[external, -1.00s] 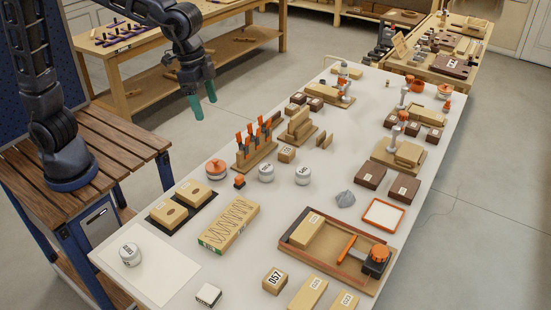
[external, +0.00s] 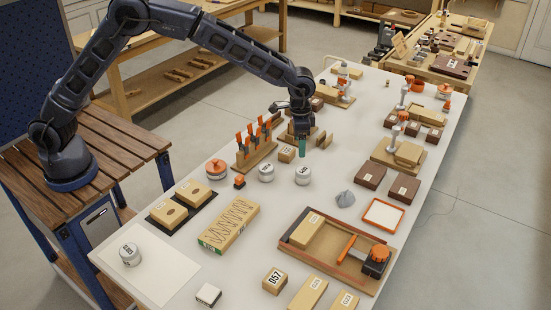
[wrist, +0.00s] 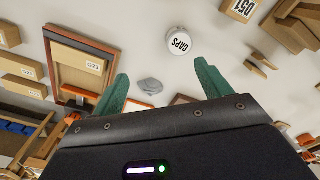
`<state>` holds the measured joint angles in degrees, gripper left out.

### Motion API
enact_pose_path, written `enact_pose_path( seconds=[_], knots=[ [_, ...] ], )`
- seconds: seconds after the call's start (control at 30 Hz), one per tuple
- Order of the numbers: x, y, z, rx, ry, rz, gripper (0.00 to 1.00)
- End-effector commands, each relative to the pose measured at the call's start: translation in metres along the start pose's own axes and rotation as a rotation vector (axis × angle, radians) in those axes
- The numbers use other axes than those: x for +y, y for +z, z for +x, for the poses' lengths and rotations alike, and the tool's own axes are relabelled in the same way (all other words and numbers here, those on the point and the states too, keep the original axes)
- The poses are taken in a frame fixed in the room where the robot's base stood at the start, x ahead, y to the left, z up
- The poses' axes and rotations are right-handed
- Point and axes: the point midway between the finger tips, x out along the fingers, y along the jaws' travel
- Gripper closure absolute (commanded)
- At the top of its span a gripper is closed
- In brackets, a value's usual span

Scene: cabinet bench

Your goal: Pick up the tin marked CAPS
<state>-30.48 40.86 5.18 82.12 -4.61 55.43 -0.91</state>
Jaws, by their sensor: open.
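The tin marked CAPS (wrist: 180,42) is a round white-lidded tin standing on the bench, its label readable in the wrist view. By its place near the grey stone, it appears to be the right-hand tin of a pair in the external view (external: 303,177). My gripper (wrist: 161,68) is open and empty, its green fingers apart. In the external view my gripper (external: 303,149) points down above the bench, just behind the tin. In the wrist view the tin lies beyond the fingertips, not between them.
Another tin (external: 266,173) stands left of it. A block marked 051 (wrist: 240,8) and small wooden pieces (wrist: 262,60) are near. A grey stone (wrist: 150,86) lies close by. A rack of orange-handled tools (external: 255,151) stands to the left. A third tin (external: 130,255) sits front left.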

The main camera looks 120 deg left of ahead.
Motion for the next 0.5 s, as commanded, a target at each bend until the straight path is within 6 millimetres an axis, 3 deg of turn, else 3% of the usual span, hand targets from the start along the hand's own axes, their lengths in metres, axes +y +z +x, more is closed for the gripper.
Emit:
enact_pose_path(
  seconds=[0.03,0.2,0.5],
  knots=[
    [-0.01,-0.008,0.017,-0.009,-0.003,-0.013,0.23],
    [-0.031,-0.025,0.052,-0.025,-0.008,-0.04,0.23],
    [-0.041,-0.03,0.076,-0.033,-0.01,-0.051,0.23]
  ],
)
